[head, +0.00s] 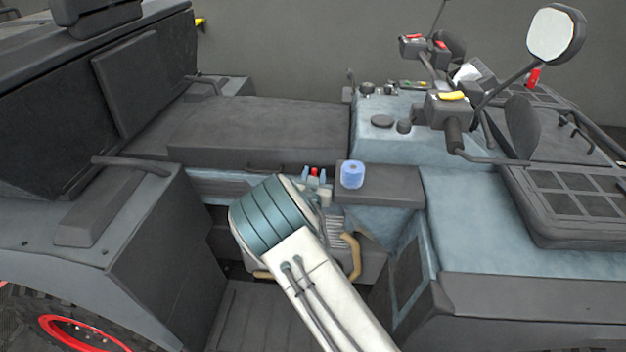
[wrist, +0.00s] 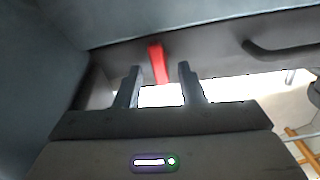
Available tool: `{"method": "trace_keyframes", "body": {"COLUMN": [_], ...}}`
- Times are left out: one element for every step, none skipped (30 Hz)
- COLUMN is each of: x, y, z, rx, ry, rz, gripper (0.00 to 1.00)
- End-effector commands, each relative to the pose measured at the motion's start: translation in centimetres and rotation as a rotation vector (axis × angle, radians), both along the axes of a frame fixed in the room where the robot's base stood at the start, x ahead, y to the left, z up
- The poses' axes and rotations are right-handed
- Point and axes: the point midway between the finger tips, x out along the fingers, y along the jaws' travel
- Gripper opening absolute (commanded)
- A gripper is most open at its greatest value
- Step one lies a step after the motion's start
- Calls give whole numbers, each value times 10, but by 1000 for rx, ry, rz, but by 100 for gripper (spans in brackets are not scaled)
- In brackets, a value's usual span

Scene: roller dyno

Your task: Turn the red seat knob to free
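The red seat knob (wrist: 157,62) is a short upright red bar on the dark panel under the seat in the wrist view. It shows as a small red spot below the front edge of the seat (head: 260,125) in the head view (head: 314,171). My gripper (wrist: 161,70) is open, with one finger on each side of the knob in the picture. I see a gap on both sides, wider on the right. I cannot tell whether the fingertips reach past the knob. My arm hides part of the panel below the seat in the head view.
A blue roll (head: 352,174) stands on the dark ledge close to the right of my gripper. A dark curved handle (wrist: 275,50) is on the panel to the right in the wrist view. Tan bent bars (head: 352,255) lie below my wrist. The control console (head: 400,125) rises to the right.

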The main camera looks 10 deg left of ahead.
Motion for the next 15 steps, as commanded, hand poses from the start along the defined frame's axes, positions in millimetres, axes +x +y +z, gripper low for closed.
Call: {"method": "trace_keyframes", "body": {"x": [-3, -6, -10, -14, -18, -25, -31, -37, -46, -52, -59, -67, -74, -80, -88], "y": [0, 0, 0, 0, 0, -1, 0, -1, -1, -1, -1, -1, -2, -3, -3], "z": [0, 0, 0, -1, -1, -1, -1, -1, -1, -1, -1, -1, -1, -1, -1], "rx": [0, 1, 2, 1, 1, 1, 2, 2, 2, 2, 1, 2, 1, 1, 2], "ry": [1, 1, 1, 2, 1, 2, 2, 2, 2, 3, 2, 3, 2, 2, 2], "rz": [0, 0, 0, 0, 0, 0, 1, 1, 1, 2, 3, 2, 2, 2, 2], "gripper": [35, 35, 35, 35, 35, 35, 35, 35, 35, 35, 35, 35, 35, 35, 35]}}
